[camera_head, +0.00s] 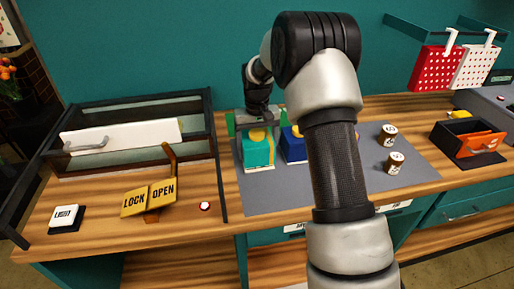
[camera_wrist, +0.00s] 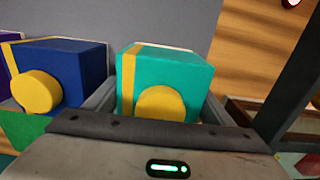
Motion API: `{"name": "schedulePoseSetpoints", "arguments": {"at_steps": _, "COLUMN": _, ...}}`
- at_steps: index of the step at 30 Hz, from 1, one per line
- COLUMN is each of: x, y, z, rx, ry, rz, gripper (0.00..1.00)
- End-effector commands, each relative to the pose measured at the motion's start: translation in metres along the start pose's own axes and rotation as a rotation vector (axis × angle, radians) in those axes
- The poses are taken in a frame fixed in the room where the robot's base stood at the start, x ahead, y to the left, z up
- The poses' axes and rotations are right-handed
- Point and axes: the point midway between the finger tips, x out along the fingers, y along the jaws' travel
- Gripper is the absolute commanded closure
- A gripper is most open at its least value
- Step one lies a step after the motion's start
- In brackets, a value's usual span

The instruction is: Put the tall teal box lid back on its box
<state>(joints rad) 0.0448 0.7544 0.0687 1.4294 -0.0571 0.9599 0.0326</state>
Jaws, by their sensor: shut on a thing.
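The tall teal box lid (camera_wrist: 182,80), with a yellow stripe and a round yellow knob, sits between the fingers of my gripper (camera_wrist: 160,105) in the wrist view. The fingers press on its two sides. In the head view the teal lid (camera_head: 257,153) is upright at the left end of the grey mat, with my gripper (camera_head: 257,128) over it from behind. A pale edge shows along its bottom. I cannot tell whether this edge is its box or whether the lid is fully seated.
A blue box (camera_head: 293,146) with yellow trim stands close to the right. Two small jars (camera_head: 394,162) stand farther right on the mat (camera_head: 266,203). A dark-framed glass case (camera_head: 140,106) and the LOCK/OPEN sign (camera_head: 148,198) are left. The mat's front is clear.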

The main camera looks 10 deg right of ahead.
Motion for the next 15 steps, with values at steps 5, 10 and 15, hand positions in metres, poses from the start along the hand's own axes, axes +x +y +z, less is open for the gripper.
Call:
{"name": "schedulePoseSetpoints", "arguments": {"at_steps": 5, "x": -0.0002, "y": 0.0, "z": -0.0001, "rx": 0.0, "ry": 0.0, "rz": 0.0, "gripper": 0.46}}
{"name": "schedulePoseSetpoints", "arguments": {"at_steps": 10, "x": -0.0003, "y": 0.0, "z": -0.0001, "rx": 0.0, "ry": 0.001, "rz": 0.0, "gripper": 0.02}}
{"name": "schedulePoseSetpoints", "arguments": {"at_steps": 15, "x": -0.0003, "y": 0.0, "z": -0.0002, "rx": 0.0, "ry": 0.001, "rz": 0.0, "gripper": 0.02}}
